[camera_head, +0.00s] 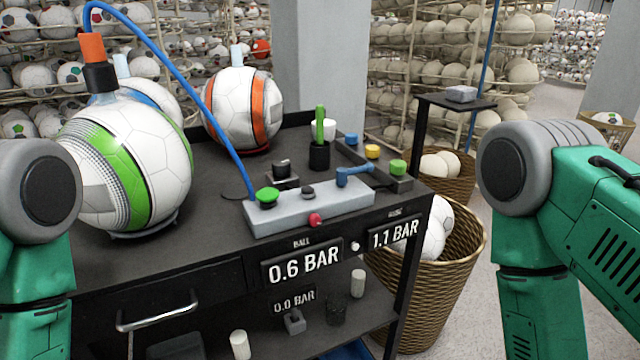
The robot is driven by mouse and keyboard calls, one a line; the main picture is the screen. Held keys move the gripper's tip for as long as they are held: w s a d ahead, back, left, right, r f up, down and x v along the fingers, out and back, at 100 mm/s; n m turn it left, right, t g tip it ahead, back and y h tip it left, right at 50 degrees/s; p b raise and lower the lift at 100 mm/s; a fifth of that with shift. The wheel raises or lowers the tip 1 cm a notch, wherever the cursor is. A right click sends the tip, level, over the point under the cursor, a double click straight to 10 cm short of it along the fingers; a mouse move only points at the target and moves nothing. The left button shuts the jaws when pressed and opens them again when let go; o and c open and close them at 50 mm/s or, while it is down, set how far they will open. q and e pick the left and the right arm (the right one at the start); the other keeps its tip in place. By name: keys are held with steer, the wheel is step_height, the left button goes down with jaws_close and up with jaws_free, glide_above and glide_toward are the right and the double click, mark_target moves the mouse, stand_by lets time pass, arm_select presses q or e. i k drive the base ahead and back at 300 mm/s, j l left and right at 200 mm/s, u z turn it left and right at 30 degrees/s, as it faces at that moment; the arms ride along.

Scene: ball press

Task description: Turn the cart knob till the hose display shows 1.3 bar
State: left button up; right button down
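The black cart (215,225) stands in front of me. Its front carries a display (301,264) labelled BALL, reading 0.6 BAR. To its right, a display (395,233) reads 1.1 BAR; its small label looks like HOSE. A small round white knob (355,246) sits between them. The grey valve block (310,207) on the cart top has a green knob (267,195), a small dark knob (308,192), a red knob (315,219) and a blue lever (354,174). I cannot tell which is the cart knob. My arms show at both sides; neither gripper is in view.
A blue hose (185,85) runs from the green-striped ball (140,165) to the block. An orange-striped ball (243,108) stands behind. The lower shelf holds a 0.0 BAR display (294,300) and small white cylinders. A wicker basket (425,290) stands right of the cart.

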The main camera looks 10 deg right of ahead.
mark_target(281, 167)
steer(key=k+j+z, duration=0.15)
steer(key=z, duration=0.35)
steer(key=k+z, duration=0.3)
steer(key=z, duration=0.15)
